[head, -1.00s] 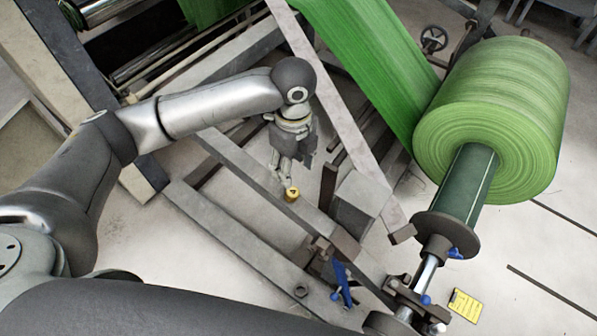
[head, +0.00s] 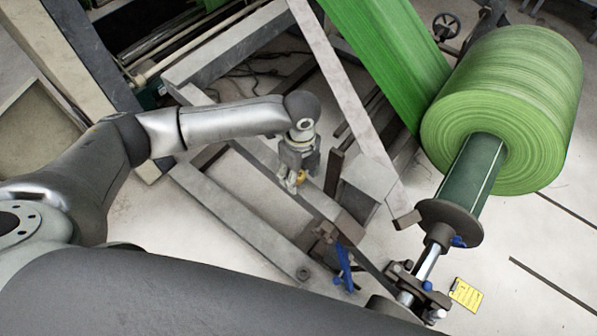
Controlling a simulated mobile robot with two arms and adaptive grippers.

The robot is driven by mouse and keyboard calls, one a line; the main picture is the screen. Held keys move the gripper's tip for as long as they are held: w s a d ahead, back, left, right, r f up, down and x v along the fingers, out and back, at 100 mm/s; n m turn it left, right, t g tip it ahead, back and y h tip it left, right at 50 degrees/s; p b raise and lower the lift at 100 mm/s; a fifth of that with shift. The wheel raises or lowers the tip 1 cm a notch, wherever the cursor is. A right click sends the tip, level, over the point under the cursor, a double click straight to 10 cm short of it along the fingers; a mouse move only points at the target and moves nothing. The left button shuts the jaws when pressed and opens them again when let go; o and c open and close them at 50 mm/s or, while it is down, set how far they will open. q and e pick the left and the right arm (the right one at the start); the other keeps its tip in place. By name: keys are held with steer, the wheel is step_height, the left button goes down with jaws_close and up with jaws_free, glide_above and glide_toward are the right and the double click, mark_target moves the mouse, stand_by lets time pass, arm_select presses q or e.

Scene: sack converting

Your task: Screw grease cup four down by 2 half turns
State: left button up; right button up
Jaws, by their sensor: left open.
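The grease cup (head: 302,177) is a small yellow-brass cap on the grey frame beam, near the middle of the head view. The number on it cannot be read now. My left gripper (head: 293,184) points down at the cup, with its fingers open and close around or beside it. The fingers and wrist partly hide the cup, so I cannot tell whether they touch it. My right gripper is not in view.
A large green roll (head: 505,110) on a shaft stands at the right, with green web (head: 392,62) running up from it. A slanted steel bar (head: 345,100) and upright posts stand close to the wrist. A blue-handled part (head: 345,268) and yellow tag (head: 466,294) are lower right.

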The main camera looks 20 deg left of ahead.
arm_select(q)
steer(key=c, duration=1)
steer(key=shift+r+m+p, duration=0.25)
steer(key=shift+m+p, duration=0.75)
steer(key=shift+p, duration=0.15)
steer(key=m+p, duration=0.1)
steer(key=m, duration=0.1)
steer(key=shift+m+g+y+p, duration=0.3)
steer(key=shift+g+p, duration=0.05)
steer(key=shift+g, duration=0.05)
steer(key=shift+w+f+m+y+p, duration=0.1)
steer(key=shift+m+y+p, duration=0.3)
steer(key=shift+m, duration=0.8)
steer(key=shift+d+f+m+g+y+p, duration=0.1)
steer(key=shift+m+g+y+p, duration=0.25)
steer(key=shift+m, duration=1.55)
steer(key=o, duration=1)
